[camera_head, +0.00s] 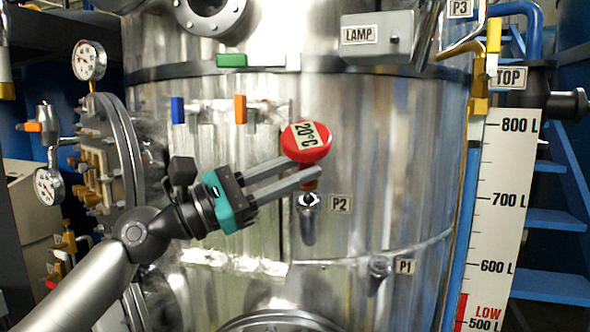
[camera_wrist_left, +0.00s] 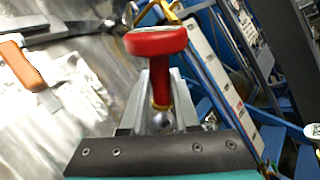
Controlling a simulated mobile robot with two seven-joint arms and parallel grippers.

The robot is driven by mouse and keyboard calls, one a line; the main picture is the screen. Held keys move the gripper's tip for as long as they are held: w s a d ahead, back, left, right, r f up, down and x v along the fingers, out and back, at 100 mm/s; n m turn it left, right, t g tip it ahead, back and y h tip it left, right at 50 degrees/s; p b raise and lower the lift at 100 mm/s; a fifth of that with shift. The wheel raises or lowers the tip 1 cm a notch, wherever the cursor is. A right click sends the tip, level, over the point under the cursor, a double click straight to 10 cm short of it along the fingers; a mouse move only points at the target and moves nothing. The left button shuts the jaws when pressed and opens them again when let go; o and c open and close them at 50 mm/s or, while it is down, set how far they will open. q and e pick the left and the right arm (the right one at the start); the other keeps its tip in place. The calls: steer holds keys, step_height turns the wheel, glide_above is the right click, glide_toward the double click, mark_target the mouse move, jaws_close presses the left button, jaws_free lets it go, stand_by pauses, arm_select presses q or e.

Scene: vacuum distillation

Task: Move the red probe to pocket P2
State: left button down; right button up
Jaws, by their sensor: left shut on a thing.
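The red probe (camera_head: 305,142), with a round red head labelled 20°C, is between the fingers of my left gripper (camera_head: 300,171). The gripper is shut on it, and the probe's stem points down. In the left wrist view the red probe (camera_wrist_left: 157,42) stands between the two fingers, with a brass-coloured part at its lower end. Pocket P2 (camera_head: 308,201) is a metal socket on the tank wall, directly below the probe's lower end. I cannot tell how far the stem sits in it. My right gripper is not in view.
Pocket P1 (camera_head: 380,266) is lower right on the steel tank (camera_head: 410,150). Blue (camera_head: 178,110) and orange (camera_head: 240,109) valve handles stick out above my left gripper. A level scale (camera_head: 497,210) stands at the right, and gauges (camera_head: 89,61) are at the left.

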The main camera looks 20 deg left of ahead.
arm_select(q)
steer(key=shift+w+a+f+b, duration=0.1)
steer(key=shift+w+f+b, duration=0.45)
steer(key=shift+f, duration=0.2)
steer(key=shift+w+a+f+b, duration=0.1)
steer(key=shift+w+f+b, duration=0.35)
steer(key=shift+f+b, duration=0.2)
steer(key=c, duration=0.6)
jaws_free()
steer(key=shift+b+v, duration=2.95)
steer(key=shift+v, duration=4.65)
